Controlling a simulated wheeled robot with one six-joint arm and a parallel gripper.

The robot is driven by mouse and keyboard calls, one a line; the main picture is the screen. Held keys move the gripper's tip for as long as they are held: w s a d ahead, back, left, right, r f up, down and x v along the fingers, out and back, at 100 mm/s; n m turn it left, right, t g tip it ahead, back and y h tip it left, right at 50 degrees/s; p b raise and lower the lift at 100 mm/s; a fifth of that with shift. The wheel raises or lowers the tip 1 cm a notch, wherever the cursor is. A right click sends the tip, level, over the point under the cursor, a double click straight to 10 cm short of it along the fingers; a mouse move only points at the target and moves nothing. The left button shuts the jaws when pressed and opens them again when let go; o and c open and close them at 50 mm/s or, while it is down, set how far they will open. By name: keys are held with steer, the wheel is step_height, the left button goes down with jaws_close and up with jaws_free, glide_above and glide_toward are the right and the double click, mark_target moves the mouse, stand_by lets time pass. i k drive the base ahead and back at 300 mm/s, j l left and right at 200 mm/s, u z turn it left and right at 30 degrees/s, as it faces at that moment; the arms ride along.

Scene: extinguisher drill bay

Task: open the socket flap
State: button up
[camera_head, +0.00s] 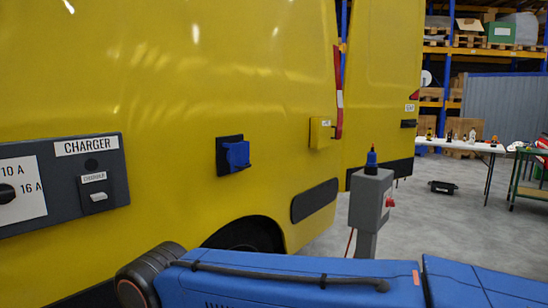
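The socket flap (237,155) is a small blue cover on a black mounting plate (223,143), fixed to the side of the yellow vehicle near the middle of the view. The blue cover seems to lie over the socket, and I see no socket opening. My blue arm crosses the bottom of the view, below the flap and apart from it. My gripper is not in view.
A grey panel labelled CHARGER (98,190) is at the left. A small yellow box (320,132) sits right of the flap. A grey post (370,200) with a blue plug (371,160) on top stands further right.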

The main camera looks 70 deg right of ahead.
mark_target(239, 152)
steer(key=z, duration=1.55)
